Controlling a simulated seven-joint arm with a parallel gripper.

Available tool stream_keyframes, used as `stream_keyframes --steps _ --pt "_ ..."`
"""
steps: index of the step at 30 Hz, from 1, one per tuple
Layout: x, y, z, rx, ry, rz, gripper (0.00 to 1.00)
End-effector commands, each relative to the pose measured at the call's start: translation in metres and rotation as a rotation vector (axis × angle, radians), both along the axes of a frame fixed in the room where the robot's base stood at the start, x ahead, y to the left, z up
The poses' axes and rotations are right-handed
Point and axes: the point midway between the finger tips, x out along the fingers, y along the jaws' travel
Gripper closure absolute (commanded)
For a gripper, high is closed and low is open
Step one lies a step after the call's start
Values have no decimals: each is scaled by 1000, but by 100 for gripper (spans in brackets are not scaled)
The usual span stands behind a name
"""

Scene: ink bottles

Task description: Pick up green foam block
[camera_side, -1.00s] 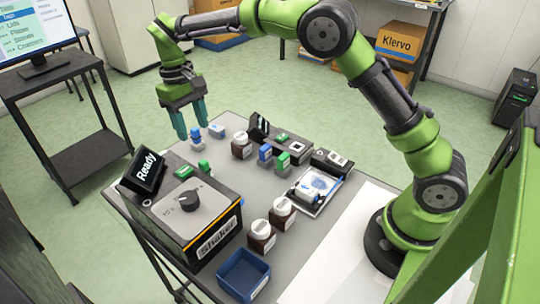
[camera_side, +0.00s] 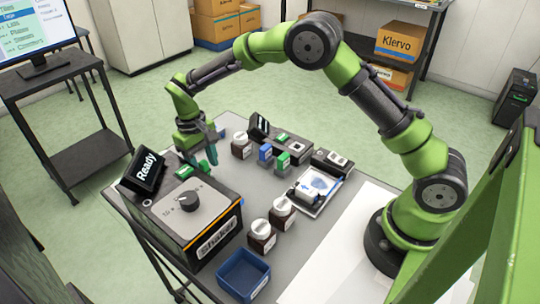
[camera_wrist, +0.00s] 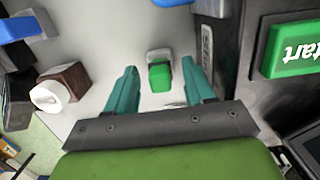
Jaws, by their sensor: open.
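A small green block (camera_wrist: 160,77) with a pale grey part at its far end sits on the grey table. In the wrist view it lies between the two teal fingers of my gripper (camera_wrist: 159,68), with a gap on each side. The fingers are open and hold nothing. In the side view my gripper (camera_side: 202,160) points down just behind the shaker, and its fingers largely hide the small green block there. A larger green block (camera_side: 283,160) with a white label stands further right on the table.
The shaker (camera_side: 198,212) with its Ready screen (camera_side: 147,171) is close beside my gripper. A brown bottle with a white cap (camera_side: 241,146) and a labelled blue block (camera_side: 265,153) stand to the right. An empty blue tray (camera_side: 243,275) is at the front.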

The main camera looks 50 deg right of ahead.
Motion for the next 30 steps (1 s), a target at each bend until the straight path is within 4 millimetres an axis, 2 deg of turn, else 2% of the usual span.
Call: stream_keyframes --steps 4,14,23,30 --pt "0 0 0 0 0 0 48" --pt "0 0 1 0 -1 1 99" --pt "0 0 2 0 -2 1 100" --pt "1 0 21 -1 -5 2 100"
